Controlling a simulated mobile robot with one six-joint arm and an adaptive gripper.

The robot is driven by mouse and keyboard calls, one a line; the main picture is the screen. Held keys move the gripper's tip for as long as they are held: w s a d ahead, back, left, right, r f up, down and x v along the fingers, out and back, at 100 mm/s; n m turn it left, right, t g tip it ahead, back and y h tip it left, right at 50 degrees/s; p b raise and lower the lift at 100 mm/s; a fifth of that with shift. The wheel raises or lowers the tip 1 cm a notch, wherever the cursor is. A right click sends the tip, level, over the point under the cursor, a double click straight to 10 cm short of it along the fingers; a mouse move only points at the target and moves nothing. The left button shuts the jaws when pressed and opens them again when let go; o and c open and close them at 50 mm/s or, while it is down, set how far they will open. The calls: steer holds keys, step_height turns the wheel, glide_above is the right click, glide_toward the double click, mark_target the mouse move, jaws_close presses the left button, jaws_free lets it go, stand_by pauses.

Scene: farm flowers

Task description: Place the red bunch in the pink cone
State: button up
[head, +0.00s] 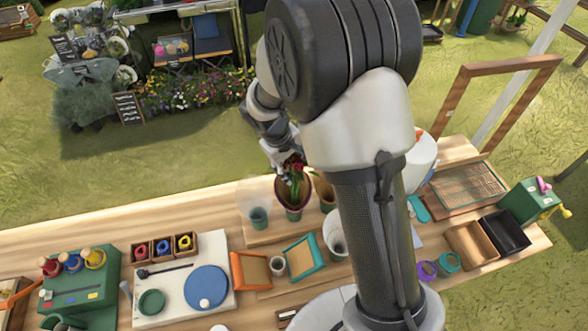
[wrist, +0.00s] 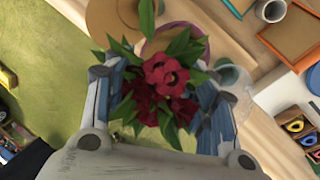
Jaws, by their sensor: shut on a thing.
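The red bunch (head: 294,163), red blooms with green leaves, is held in my gripper (head: 281,152). In the wrist view the bunch (wrist: 165,78) lies between the two blue-grey fingers of my gripper (wrist: 160,95), with its blooms facing the camera. In the head view the pink cone (head: 305,192), with a dark inside and a green foot, is directly below the bunch. Its pink-purple rim (wrist: 204,42) shows behind the leaves in the wrist view. Leaves overlap the cone's mouth; I cannot tell how deep the stems are. The stems are hidden.
A clear cone (head: 258,203) stands close left of the pink cone, and a brown cone (head: 325,192) close right. A pale pot (head: 337,243) and an orange-framed tray (head: 250,270) are nearer. The wooden table (head: 100,232) has bare room at the back left.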

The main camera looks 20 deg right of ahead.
steer(key=shift+w+f, duration=0.1)
steer(key=shift+f, duration=0.65)
steer(key=o, duration=1.6)
steer(key=shift+f, duration=0.1)
steer(key=shift+c, duration=0.2)
steer(key=p+v, duration=0.1)
steer(key=v, duration=1.1)
steer(key=s+d+r+m+t+y, duration=0.1)
steer(key=s+d+r+m+y, duration=0.15)
steer(key=s+r, duration=0.85)
steer(key=s+r+m+t, duration=0.1)
steer(key=s+m+t, duration=0.1)
steer(key=s, duration=1.1)
steer(key=shift+s+d+r+y, duration=0.3)
steer(key=shift+s+d+y, duration=0.05)
steer(key=shift+d, duration=0.15)
